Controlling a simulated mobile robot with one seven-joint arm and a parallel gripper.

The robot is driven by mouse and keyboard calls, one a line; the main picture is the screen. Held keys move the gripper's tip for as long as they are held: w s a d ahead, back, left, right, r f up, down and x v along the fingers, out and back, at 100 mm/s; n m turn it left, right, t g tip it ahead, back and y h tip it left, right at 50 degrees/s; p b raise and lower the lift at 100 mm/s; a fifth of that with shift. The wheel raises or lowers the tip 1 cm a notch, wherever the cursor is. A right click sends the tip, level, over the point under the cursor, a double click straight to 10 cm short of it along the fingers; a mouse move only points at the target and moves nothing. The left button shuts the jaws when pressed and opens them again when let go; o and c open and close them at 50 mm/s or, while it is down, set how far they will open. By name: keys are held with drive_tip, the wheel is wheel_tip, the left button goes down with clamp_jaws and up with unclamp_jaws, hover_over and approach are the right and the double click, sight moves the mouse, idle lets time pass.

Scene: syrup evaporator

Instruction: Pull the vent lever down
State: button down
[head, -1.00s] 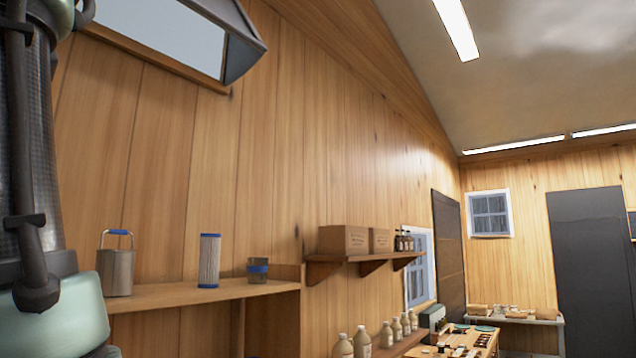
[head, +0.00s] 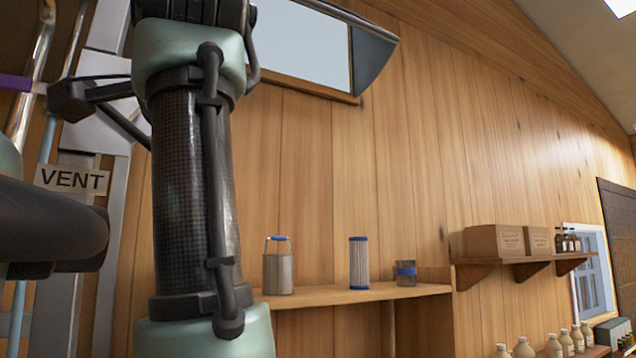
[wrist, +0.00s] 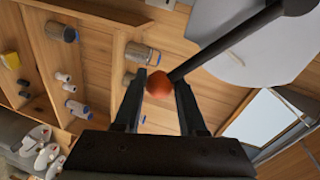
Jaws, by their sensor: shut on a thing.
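The vent lever shows in the wrist view as a dark rod (wrist: 225,40) running from a dark hub at the upper right down to an orange-red knob (wrist: 159,85). My gripper (wrist: 158,82) has its two fingers on either side of the knob and is shut on it. In the head view a VENT label (head: 72,180) is at the left, below a dark bracket (head: 75,100) in front of a pale plate. My own arm hides much of that area, and the gripper and knob do not show there.
Farther right, a bracket shelf carries cardboard boxes (head: 495,241). Pipes (head: 35,75) stand at the far left.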

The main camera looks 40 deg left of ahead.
drive_tip(key=shift+c, duration=2.4)
unclamp_jaws()
drive_tip(key=b+v, duration=0.5)
drive_tip(key=v, duration=0.8)
